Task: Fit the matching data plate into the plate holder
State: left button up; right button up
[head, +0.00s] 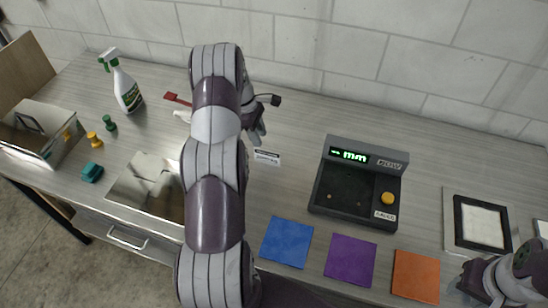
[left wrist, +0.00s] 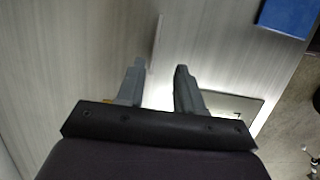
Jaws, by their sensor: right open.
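A small white plate with a dark printed band (head: 267,158) shows just below my left gripper in the head view; I cannot tell whether it touches the gripper. My left gripper (head: 259,136) is partly hidden by its own arm. In the left wrist view its fingers (left wrist: 160,72) stand apart, with nothing clearly held between them. A black frame with a pale inner panel (head: 482,222), which looks like the plate holder, lies on a metal sheet at the right. My right gripper (head: 470,287) is open at the lower right corner, in front of this frame, partly cut off.
A black gauge box (head: 358,185) with a green display stands mid-table. Blue (head: 287,242), purple (head: 350,260) and orange (head: 415,276) squares lie along the front. A steel tray (head: 125,190), a spray bottle (head: 124,88), a teal block (head: 91,172) and a metal bin (head: 52,145) are left.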

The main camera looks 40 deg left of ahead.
aim_at(267, 151)
pick_arm(q)
jog(key=p+x, duration=0.1)
jog(key=x, duration=0.1)
jog(key=p+x, duration=0.1)
jog(key=x, duration=0.1)
jog(key=p+x, duration=0.1)
jog(key=x, duration=0.1)
jog(key=shift+w+d+f, duration=0.25)
jog(key=shift+w+d, duration=0.1)
jog(key=shift+d, duration=0.05)
notch_tip(267, 151, down, 4)
jog(key=shift+w+r+p, duration=0.1)
jog(key=shift+p, duration=0.9)
jog(key=shift+f, duration=0.25)
jog(key=shift+w+d+r, duration=0.1)
jog(key=shift+d, duration=0.15)
pick_arm(e)
notch_tip(267, 151, up, 5)
jog(key=shift+w+r, duration=0.1)
jog(key=shift+w, duration=0.05)
pick_arm(q)
jog(key=shift+a+b, duration=0.2)
jog(key=shift+b, duration=0.2)
pick_arm(e)
jog(key=shift+a, duration=0.15)
pick_arm(q)
jog(key=shift+d+f, duration=0.15)
jog(key=shift+f, duration=0.1)
pick_arm(e)
jog(key=shift+f, duration=0.4)
